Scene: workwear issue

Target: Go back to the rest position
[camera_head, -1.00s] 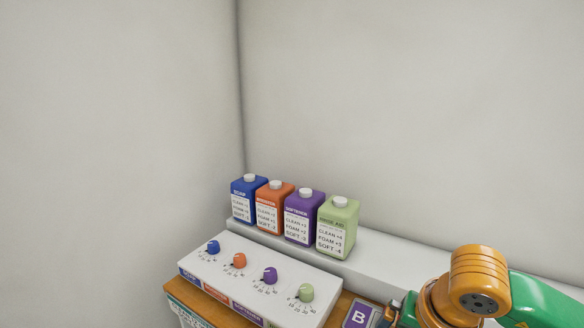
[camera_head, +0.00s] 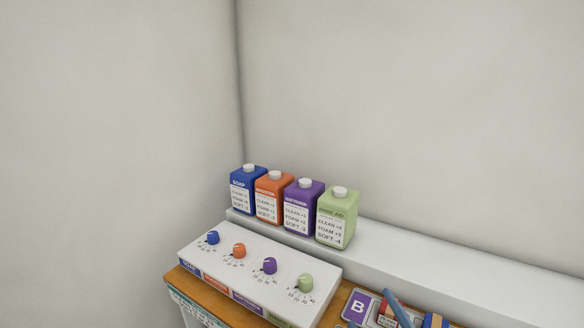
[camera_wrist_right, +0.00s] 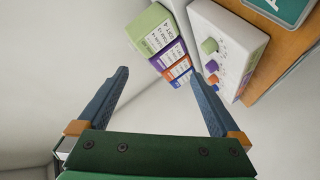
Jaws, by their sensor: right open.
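My right gripper (camera_wrist_right: 160,74) shows in the right wrist view with its two blue-grey fingers wide apart and nothing between them. The green gripper body fills the bottom of that view. My left gripper is in neither view.
Blue (camera_head: 242,178), orange (camera_head: 268,187), purple (camera_head: 298,193) and green (camera_head: 333,203) bottles stand on a white ledge (camera_head: 400,250) along the wall. The panel has four matching coloured knobs and sits on a wooden top (camera_head: 200,290). The space above is clear.

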